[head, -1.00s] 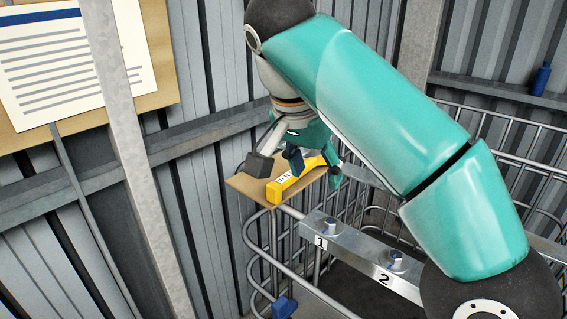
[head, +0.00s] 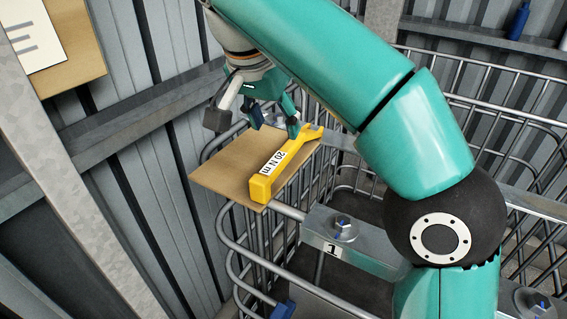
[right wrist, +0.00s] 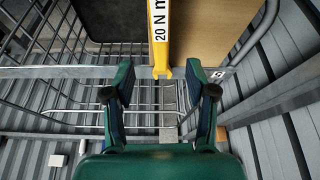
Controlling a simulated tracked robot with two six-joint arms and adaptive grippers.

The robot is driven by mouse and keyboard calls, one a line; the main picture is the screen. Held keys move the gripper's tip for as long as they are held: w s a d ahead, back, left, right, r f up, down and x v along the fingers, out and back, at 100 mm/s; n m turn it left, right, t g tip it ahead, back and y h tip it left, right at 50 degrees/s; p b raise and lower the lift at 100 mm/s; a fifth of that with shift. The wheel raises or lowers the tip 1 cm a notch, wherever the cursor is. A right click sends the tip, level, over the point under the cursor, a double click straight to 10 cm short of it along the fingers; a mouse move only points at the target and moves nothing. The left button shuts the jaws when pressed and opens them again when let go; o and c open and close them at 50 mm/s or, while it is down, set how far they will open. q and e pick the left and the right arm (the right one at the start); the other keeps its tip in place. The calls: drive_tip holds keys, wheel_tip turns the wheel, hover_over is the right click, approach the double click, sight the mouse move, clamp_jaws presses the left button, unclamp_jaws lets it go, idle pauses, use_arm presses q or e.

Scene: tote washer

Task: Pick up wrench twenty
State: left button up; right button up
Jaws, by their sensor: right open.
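The yellow wrench (head: 284,166), labelled "20 N m", lies on a brown board (head: 226,176) with its open-jaw end toward the back. My right gripper (head: 276,124) is open and empty, near that jaw end and apart from it as far as I can tell. In the right wrist view the wrench (right wrist: 160,45) reaches down from the top edge, its lower end lined up between the two spread fingertips of my right gripper (right wrist: 161,78). The gap in depth is hard to judge. My left gripper is not in view.
A metal bar (head: 375,258) marked "1" carries a bolt (head: 343,227) in front of the board. Wire basket rails (head: 258,262) run around the board. A corrugated wall (head: 140,165) stands behind, and a blue bottle (head: 518,21) is on a ledge at top right.

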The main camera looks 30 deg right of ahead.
sight(283, 152)
drive_tip(key=x, duration=0.3)
drive_tip(key=shift+d+f+b, duration=0.15)
drive_tip(key=shift+f+b, duration=0.1)
drive_tip(key=shift+b, duration=0.15)
drive_tip(key=shift+d+f, duration=0.25)
drive_tip(key=shift+f, duration=0.3)
drive_tip(key=shift+w+d+f, duration=0.1)
drive_tip(key=shift+w+f, duration=0.2)
drive_tip(key=shift+f, duration=0.25)
drive_tip(key=x, duration=0.4)
drive_tip(key=shift+w+f+b, duration=0.1)
drive_tip(key=shift+f+b, duration=0.05)
drive_tip(key=shift+b, duration=0.15)
clamp_jaws()
